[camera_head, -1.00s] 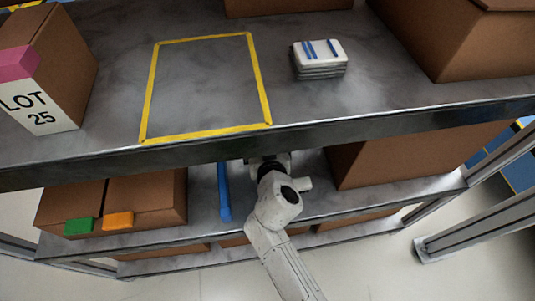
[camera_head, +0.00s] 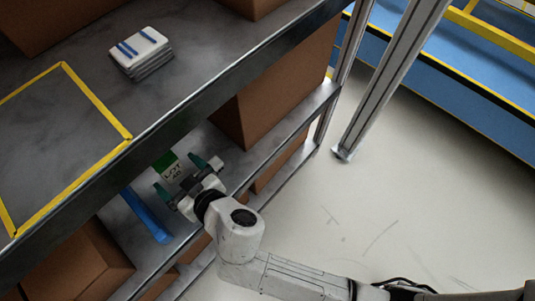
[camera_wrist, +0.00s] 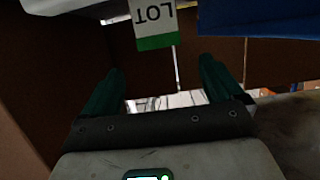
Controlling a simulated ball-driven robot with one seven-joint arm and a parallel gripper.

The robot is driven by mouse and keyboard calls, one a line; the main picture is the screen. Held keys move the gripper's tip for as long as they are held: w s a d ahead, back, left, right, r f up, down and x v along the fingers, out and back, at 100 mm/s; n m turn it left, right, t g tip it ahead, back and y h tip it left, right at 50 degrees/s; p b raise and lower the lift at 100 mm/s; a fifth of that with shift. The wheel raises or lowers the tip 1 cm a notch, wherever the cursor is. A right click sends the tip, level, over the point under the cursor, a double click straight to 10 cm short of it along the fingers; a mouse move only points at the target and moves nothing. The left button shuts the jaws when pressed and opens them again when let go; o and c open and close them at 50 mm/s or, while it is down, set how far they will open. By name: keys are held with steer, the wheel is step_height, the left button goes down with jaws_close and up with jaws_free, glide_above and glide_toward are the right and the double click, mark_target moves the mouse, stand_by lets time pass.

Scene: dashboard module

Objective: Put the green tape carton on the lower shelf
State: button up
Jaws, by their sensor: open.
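The green tape carton shows in the head view only as a white LOT label with green tape (camera_head: 172,168). Its body is mostly hidden under the upper shelf. The label and tape also appear, upside down, at the top of the wrist view (camera_wrist: 155,27). My gripper (camera_head: 188,178) is open at the front of the lower shelf (camera_head: 222,151), its green fingers on either side of the label in the picture. I cannot tell whether they touch the carton. In the wrist view the space directly between the fingertips (camera_wrist: 158,80) looks empty.
Large brown cartons flank the bay, one to the right (camera_head: 270,95) and one at lower left (camera_head: 75,265). The upper shelf edge (camera_head: 190,112) overhangs. Floor at right is clear.

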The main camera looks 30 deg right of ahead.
steer(key=s+d+f+m+g+h, duration=0.1)
steer(key=s+d+f+g+h, duration=0.1)
steer(key=d, duration=0.5)
steer(key=s+d+f+m+g+h, duration=0.2)
steer(key=d, duration=0.6)
steer(key=s+d+f+m+g+h, duration=0.1)
steer(key=s+d+f+g+h, duration=0.15)
steer(key=d, duration=0.45)
steer(key=s+d+f+g+y, duration=0.1)
steer(key=s+d+g, duration=0.2)
steer(key=s, duration=0.5)
steer(key=s+d+f+g+y, duration=0.1)
steer(key=s+d+g, duration=0.2)
steer(key=s, duration=0.6)
steer(key=shift+s+d, duration=0.2)
steer(key=shift+d, duration=0.7)
